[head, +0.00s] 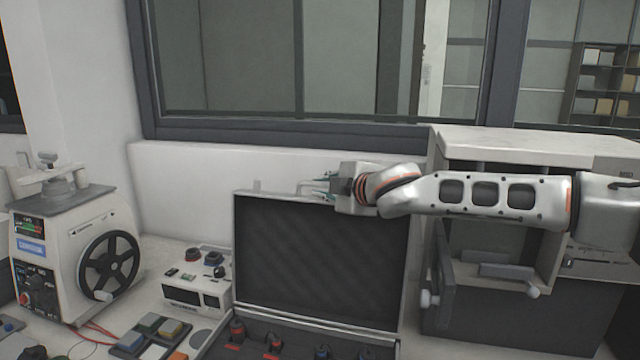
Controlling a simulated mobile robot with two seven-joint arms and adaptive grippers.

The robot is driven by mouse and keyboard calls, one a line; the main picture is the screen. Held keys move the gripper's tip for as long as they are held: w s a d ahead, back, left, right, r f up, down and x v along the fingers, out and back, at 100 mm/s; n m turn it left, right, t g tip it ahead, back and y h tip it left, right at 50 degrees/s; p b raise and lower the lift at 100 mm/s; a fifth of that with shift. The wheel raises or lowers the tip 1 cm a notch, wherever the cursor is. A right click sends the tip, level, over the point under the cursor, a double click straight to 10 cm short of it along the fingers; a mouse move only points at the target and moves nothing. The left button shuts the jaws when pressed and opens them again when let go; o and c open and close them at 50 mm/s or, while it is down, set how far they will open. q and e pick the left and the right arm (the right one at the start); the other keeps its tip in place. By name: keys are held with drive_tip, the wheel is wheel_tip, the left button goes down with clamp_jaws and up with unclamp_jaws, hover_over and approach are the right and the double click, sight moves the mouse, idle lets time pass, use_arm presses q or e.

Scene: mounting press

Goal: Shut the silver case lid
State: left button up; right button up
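The silver case stands open on the bench, its lid (320,260) raised nearly upright with a dark padded inside and a thin silver rim. The case base (270,345) is cut off by the bottom of the view. My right gripper (318,188) is at the lid's top edge, near its middle, fingers pointing left. I cannot tell whether it touches the rim or is behind it. Its fingers are small and partly overlapped, so their opening is unclear. My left gripper is not in view.
Left of the case are a small white device (197,292) with knobs, a tray of coloured blocks (152,336) and a machine with a black handwheel (108,265). A grey-white cabinet with an open door (438,285) stands close on the right. A window is behind.

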drive_tip(key=shift+w+a+f, duration=0.1)
drive_tip(key=shift+w+a, duration=0.25)
drive_tip(key=shift+w, duration=0.15)
clamp_jaws()
drive_tip(key=shift+s+f, duration=0.1)
